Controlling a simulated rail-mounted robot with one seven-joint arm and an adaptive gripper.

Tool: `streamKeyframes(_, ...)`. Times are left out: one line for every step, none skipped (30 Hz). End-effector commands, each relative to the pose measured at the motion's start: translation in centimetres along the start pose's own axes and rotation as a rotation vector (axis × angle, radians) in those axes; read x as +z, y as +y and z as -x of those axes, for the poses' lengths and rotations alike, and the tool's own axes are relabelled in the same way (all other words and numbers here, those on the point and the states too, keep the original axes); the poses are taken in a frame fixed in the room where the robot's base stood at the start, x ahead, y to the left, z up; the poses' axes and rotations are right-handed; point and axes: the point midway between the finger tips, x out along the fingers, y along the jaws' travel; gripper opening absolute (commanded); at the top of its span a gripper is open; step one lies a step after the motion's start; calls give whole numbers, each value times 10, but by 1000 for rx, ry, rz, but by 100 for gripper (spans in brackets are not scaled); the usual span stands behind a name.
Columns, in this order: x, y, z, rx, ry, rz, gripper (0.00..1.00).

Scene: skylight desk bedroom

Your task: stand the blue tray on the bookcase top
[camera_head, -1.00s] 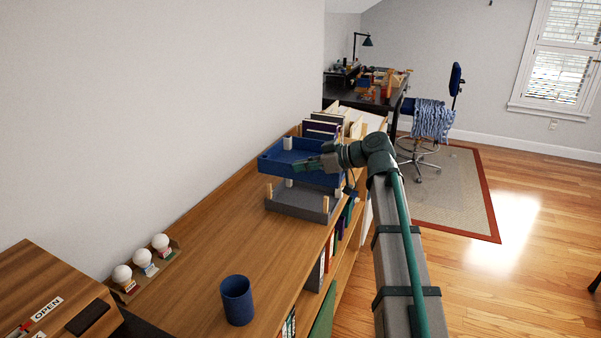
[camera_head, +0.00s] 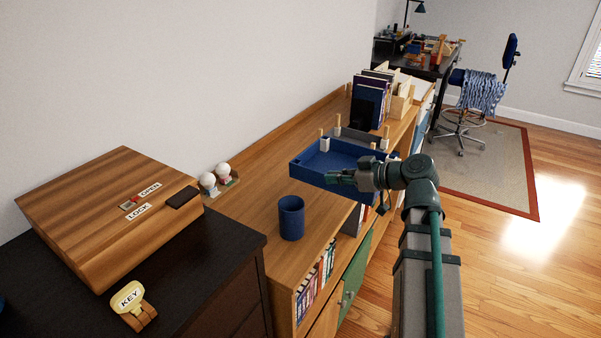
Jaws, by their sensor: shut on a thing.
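The blue tray (camera_head: 312,178) is a shallow open box, held roughly level at the front side of the bookcase top (camera_head: 255,210). My gripper (camera_head: 340,179) is shut on the near wall of the blue tray, toward its right. The grey tray (camera_head: 362,135) stands on the bookcase top behind the blue tray, which hides most of it. Short posts with pale wooden tips show around the two trays. I cannot tell how high the blue tray's underside is above the top.
A blue cup (camera_head: 291,218) stands on the bookcase top, left of and nearer than the blue tray. White bulbs (camera_head: 215,177) stand in a holder by the wall. Upright books (camera_head: 369,104) stand behind the trays. A wooden box (camera_head: 105,210) sits on the dark cabinet at left.

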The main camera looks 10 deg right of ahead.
Motion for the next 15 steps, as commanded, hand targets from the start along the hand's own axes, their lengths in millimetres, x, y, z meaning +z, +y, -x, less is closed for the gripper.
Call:
streamKeyframes(2, -5, 1, 3, 2, 3, 0)
streamKeyframes(3, -6, 2, 4, 2, 4, 0)
streamKeyframes(3, -7, 2, 5, 3, 6, 0)
streamKeyframes(3, -7, 1, 5, 3, 7, 0)
streamKeyframes(4, -6, 0, 6, 3, 8, 0)
streamKeyframes(4, -4, -2, 5, 3, 8, 0)
streamKeyframes(4, -2, -5, 5, 3, 8, 0)
streamKeyframes(4, 1, -8, 6, 3, 10, 0)
streamKeyframes(4, 6, -13, 7, 4, 12, 0)
streamKeyframes(4, 9, -18, 6, 4, 13, 0)
streamKeyframes(4, 14, -23, 5, 3, 13, 0)
streamKeyframes(5, 20, -30, 5, 3, 12, 0)
streamKeyframes(6, 25, -36, 6, 3, 12, 0)
streamKeyframes(7, 29, -42, 5, 3, 12, 0)
streamKeyframes(7, 36, -50, 5, 3, 12, 0)
